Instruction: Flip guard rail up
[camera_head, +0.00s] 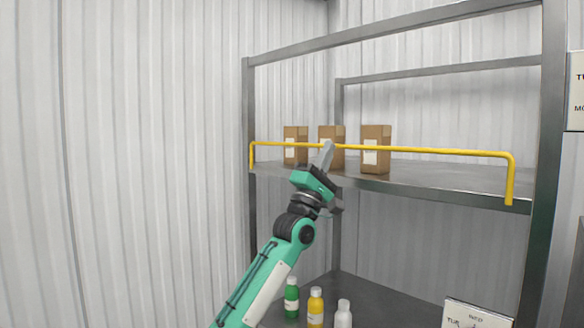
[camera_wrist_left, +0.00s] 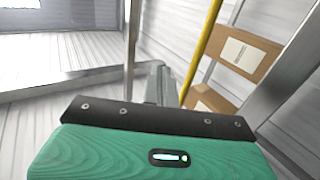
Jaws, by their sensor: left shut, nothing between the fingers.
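The yellow guard rail (camera_head: 440,151) runs across the front of the upper shelf (camera_head: 420,177), above the shelf's front edge, with its bent ends going down to that edge. My left gripper (camera_head: 327,150) is shut and empty, with its fingertips at the rail's height, left of the rail's middle. It overlaps the rail in the head view; whether they touch I cannot tell. In the left wrist view the rail (camera_wrist_left: 204,50) passes just right of the shut fingertips (camera_wrist_left: 158,72). My right gripper is not in view.
Three brown boxes stand on the upper shelf behind the rail: left (camera_head: 295,146), middle (camera_head: 338,160) and right (camera_head: 377,135). A green bottle (camera_head: 291,299), a yellow bottle (camera_head: 315,308) and a white bottle (camera_head: 343,316) stand on the lower shelf. A metal post (camera_head: 545,150) bounds the right side.

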